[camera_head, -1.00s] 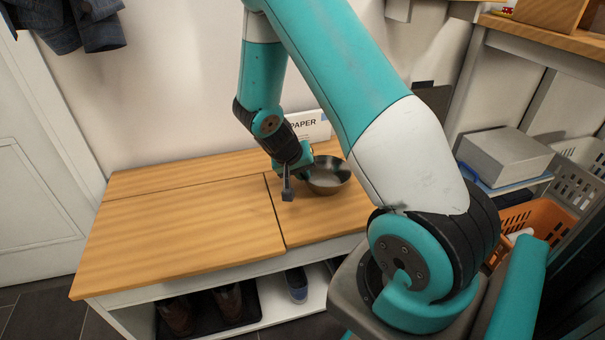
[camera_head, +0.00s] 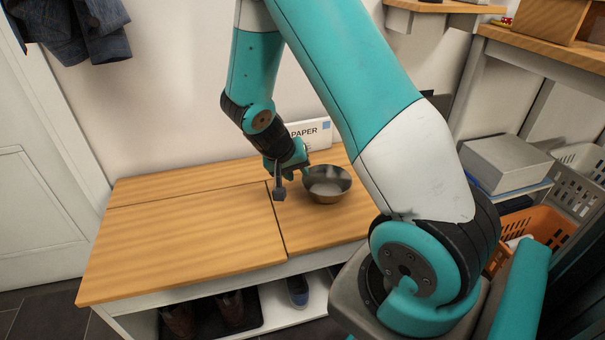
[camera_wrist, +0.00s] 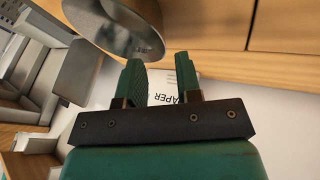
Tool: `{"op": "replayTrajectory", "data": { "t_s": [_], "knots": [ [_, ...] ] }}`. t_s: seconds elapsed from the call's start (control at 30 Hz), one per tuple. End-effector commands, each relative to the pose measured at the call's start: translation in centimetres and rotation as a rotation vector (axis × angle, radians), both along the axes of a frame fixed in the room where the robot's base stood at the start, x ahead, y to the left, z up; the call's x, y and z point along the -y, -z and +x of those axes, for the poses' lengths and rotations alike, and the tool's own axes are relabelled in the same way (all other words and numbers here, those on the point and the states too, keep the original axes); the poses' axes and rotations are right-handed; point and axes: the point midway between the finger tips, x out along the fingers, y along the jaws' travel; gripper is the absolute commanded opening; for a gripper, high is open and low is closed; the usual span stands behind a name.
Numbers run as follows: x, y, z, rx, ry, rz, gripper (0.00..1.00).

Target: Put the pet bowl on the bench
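The metal pet bowl (camera_head: 327,186) sits upright on the right part of the wooden bench (camera_head: 180,235). It also shows at the top of the wrist view (camera_wrist: 122,22), beyond my left finger. My gripper (camera_head: 288,180) is just left of the bowl, over the bench top. In the wrist view my gripper (camera_wrist: 159,75) has its two fingers apart with nothing between them. The left fingertip appears close to the bowl's rim; I cannot tell if they touch.
A white box marked PAPER (camera_head: 309,133) stands behind the bowl against the wall. Shoes (camera_head: 230,308) are on the shelf under the bench. An orange basket (camera_head: 540,228) and a grey box (camera_head: 505,163) are at right. The bench's left side is clear.

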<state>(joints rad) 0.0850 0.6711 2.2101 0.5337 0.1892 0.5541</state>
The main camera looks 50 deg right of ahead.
Motion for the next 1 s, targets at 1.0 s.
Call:
{"op": "replayTrajectory", "data": {
  "t_s": [1.0],
  "knots": [
    [-28.8,-20.8,-15.2,-0.093,-1.245,0.705,0.32]
  ]
}}
